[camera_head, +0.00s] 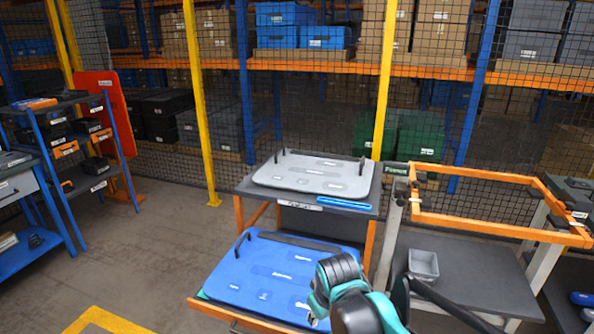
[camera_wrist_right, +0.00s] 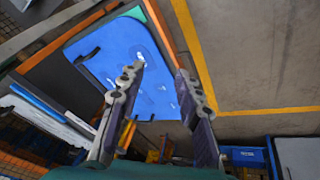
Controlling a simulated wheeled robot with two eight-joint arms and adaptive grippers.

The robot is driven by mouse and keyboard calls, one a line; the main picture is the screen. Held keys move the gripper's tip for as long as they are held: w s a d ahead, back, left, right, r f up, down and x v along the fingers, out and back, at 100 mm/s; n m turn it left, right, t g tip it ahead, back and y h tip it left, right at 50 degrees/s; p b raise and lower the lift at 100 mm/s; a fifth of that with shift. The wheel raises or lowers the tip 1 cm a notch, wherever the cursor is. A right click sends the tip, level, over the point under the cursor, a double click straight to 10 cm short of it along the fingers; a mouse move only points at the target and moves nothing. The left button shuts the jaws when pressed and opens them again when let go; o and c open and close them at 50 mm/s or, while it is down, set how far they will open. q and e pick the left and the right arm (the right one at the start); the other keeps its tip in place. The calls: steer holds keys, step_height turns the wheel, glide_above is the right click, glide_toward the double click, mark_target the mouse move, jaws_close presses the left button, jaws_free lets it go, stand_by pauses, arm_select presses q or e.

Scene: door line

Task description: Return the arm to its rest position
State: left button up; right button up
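My right arm (camera_head: 355,300), teal and black, comes in at the lower middle of the head view, in front of the right part of a blue door panel (camera_head: 265,272). In the right wrist view my right gripper (camera_wrist_right: 158,72) has its two fingers spread apart, with nothing between them. The blue panel (camera_wrist_right: 115,60) shows beyond the fingers, apart from them as far as I can tell. The fingertips are not clear in the head view. My left gripper is in neither view.
A grey panel (camera_head: 313,172) lies on the bench behind the blue one, with a blue bar (camera_head: 343,203) beside it. An orange frame (camera_head: 500,225) stands at right, above a grey bin (camera_head: 423,262). Shelves (camera_head: 75,150) stand at left. Open floor (camera_head: 165,235) lies left of the blue panel.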

steer(key=s+d+f+m+t, duration=0.1)
steer(key=s+d+m+t, duration=0.1)
steer(key=s+d+m, duration=0.5)
steer(key=s+d, duration=0.4)
steer(key=s, duration=0.4)
steer(key=shift+d+f+t, duration=0.35)
steer(key=shift+t, duration=0.05)
